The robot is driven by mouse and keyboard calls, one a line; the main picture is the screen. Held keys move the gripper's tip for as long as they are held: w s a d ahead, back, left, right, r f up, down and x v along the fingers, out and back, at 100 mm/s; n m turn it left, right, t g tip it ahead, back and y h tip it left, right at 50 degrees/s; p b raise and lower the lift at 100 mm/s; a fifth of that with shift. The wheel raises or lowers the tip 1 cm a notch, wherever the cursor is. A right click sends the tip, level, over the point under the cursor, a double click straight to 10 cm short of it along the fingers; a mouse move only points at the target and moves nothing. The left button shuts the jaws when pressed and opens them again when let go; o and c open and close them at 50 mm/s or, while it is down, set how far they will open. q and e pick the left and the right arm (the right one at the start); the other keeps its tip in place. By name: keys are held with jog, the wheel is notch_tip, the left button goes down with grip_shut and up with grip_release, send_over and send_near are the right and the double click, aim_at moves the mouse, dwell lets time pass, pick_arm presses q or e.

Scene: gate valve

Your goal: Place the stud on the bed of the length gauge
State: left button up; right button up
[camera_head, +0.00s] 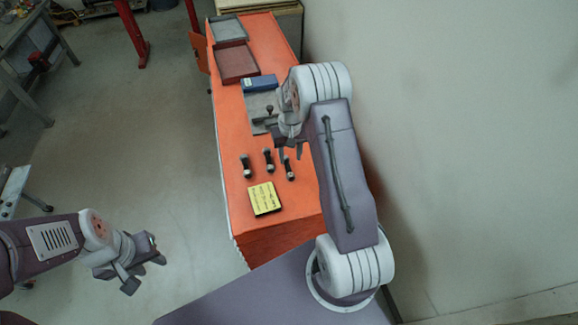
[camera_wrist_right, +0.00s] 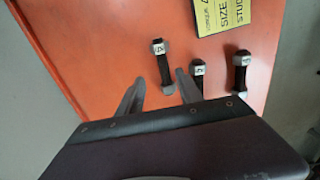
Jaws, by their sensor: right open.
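Three dark studs with pale ends lie on the orange bench top: a left stud (camera_head: 246,166), a middle stud (camera_head: 268,160) and a right stud (camera_head: 289,169). My right gripper (camera_head: 290,153) is open and empty, just beyond the right stud. In the right wrist view its fingertips (camera_wrist_right: 159,77) point towards a stud (camera_wrist_right: 162,62) with a small white label; two more studs lie to its right. The grey length gauge (camera_head: 258,105) is farther back, partly hidden by my right arm. My left gripper (camera_head: 145,273) is open and empty over the floor.
A yellow card (camera_head: 264,198) lies on the bench (camera_head: 233,200) in front of the studs. A blue block (camera_head: 259,83) is at the gauge's far end. A red-brown tray (camera_head: 236,63) and a grey tray (camera_head: 229,29) stand farther back. A wall rises on the right.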

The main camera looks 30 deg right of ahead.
aim_at(288, 166)
jog(key=shift+f, duration=0.15)
jog(key=f+p, duration=0.1)
jog(key=f, duration=0.1)
jog(key=a+f+p, duration=0.1)
jog(key=f, duration=0.1)
jog(key=shift+w+f+p, duration=0.1)
jog(key=shift+w+p, duration=0.1)
jog(key=shift+p, duration=0.1)
jog(key=shift+d+f, duration=0.15)
jog(key=shift+f, duration=0.25)
jog(key=shift+s, duration=0.1)
jog(key=c, duration=0.3)
grip_shut()
